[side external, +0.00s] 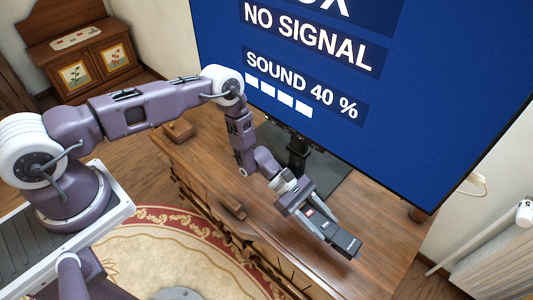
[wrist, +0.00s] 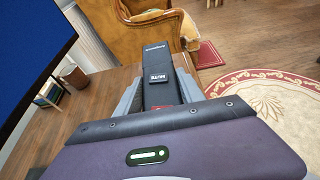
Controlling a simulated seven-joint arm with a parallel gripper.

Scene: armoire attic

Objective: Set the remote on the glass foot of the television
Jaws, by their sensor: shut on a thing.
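The remote (side external: 345,244) is a dark, long handset held in my gripper (side external: 322,226), jutting out over the right part of the wooden cabinet top. In the wrist view the remote (wrist: 157,62) points away from me between the two fingers, with a MUTE label on it. My gripper (wrist: 160,92) is shut on it. The television (side external: 380,95) shows a blue NO SIGNAL screen. Its glass foot (side external: 328,183) is a dark flat plate under the black stand, behind and above my gripper in the side view. My wrist hides part of the foot.
The wooden cabinet (side external: 195,160) bears a small wooden block (side external: 179,130) at its left. A small stack (wrist: 50,93) stands on the cabinet in the wrist view. An armchair (wrist: 150,35) and a patterned rug (side external: 150,250) are on the floor.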

